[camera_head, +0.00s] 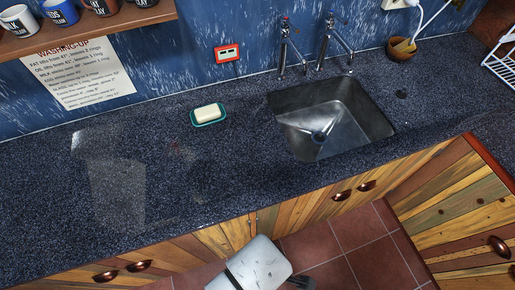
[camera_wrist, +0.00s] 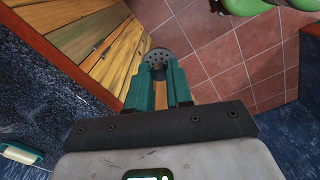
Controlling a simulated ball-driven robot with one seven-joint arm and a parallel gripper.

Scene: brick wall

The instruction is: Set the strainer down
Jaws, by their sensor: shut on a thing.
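My gripper (camera_wrist: 160,76) has teal fingers closed on the strainer (camera_wrist: 157,54), a small round grey piece with holes, which shows at the fingertips in the wrist view. Behind it are the wooden cabinet front and the red tiled floor. In the head view my white gripper body is at the bottom edge, in front of the counter (camera_head: 150,195). The fingertips there are mostly cut off, and I cannot make out the strainer.
A steel sink (camera_head: 375,125) with two taps is set in the dark speckled counter. A soap bar (camera_head: 208,112) lies in a teal dish. A small bowl (camera_head: 401,50) and a white rack (camera_head: 500,62) stand at the right. The counter's left part is clear.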

